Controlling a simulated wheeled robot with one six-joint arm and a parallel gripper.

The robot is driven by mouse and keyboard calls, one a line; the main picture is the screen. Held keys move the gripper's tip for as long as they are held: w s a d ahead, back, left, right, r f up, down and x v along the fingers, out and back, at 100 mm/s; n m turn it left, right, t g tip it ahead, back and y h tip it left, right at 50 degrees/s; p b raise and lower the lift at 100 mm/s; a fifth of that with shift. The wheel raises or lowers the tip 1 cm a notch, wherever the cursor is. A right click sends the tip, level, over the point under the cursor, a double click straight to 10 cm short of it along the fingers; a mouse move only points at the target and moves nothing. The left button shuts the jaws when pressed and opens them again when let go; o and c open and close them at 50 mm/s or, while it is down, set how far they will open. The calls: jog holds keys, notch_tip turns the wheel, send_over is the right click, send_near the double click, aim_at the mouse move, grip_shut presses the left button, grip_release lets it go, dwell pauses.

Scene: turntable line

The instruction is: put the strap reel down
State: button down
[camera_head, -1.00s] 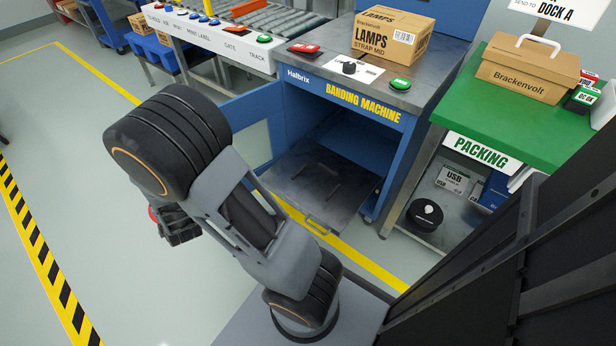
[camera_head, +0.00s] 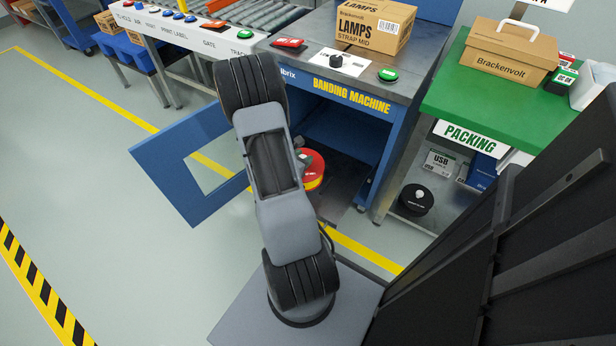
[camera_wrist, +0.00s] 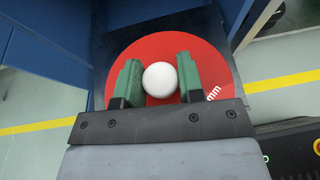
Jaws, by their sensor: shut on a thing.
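The strap reel (camera_wrist: 215,65) is a red disc with a white knob (camera_wrist: 159,80) in the middle. In the wrist view my gripper (camera_wrist: 157,78) has its green pads on either side of the knob, shut on it. In the head view the reel (camera_head: 314,172) shows a red top and a yellow band, partly hidden by my arm. It is over the pulled-out tray (camera_head: 343,183) at the banding machine's open lower bay (camera_head: 345,130). I cannot tell whether it touches the tray.
The blue machine door (camera_head: 190,165) stands open at the left. A black reel (camera_head: 416,198) lies on the shelf under the green packing table (camera_head: 480,105). A lamps box (camera_head: 372,28) stands on top of the machine. Floor at the left is clear.

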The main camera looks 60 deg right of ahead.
aim_at(316, 157)
jog(key=s+d+f+m+g, duration=0.1)
jog(key=s+d+m+g, duration=0.25)
jog(key=s, duration=0.45)
jog(key=shift+g+y, duration=0.35)
jog(key=shift+y, duration=0.05)
jog(key=w+d+f+b, duration=0.1)
jog(key=w, duration=0.1)
jog(key=w+d+f, duration=0.1)
jog(key=w, duration=0.1)
jog(key=w+d+f+b, duration=0.1)
jog(key=w+f, duration=0.1)
jog(key=shift+w+d+f+b, duration=0.1)
jog(key=shift+w+d+b, duration=0.05)
jog(key=shift+w+b, duration=0.2)
jog(key=shift+w+d+f+b, duration=0.4)
jog(key=shift+w+f+b, duration=0.35)
jog(key=shift+f, duration=0.7)
jog(key=shift+w+d+f+b, duration=0.4)
jog(key=shift+w+f+b, duration=0.35)
jog(key=shift+f, duration=0.7)
jog(key=shift+w+d+f+b, duration=0.4)
jog(key=shift+w+f+b, duration=0.35)
jog(key=shift+f, duration=0.7)
jog(key=shift+w+f, duration=0.1)
jog(key=shift+f, duration=0.15)
jog(key=c, duration=0.7)
grip_release()
jog(key=shift+c, duration=0.2)
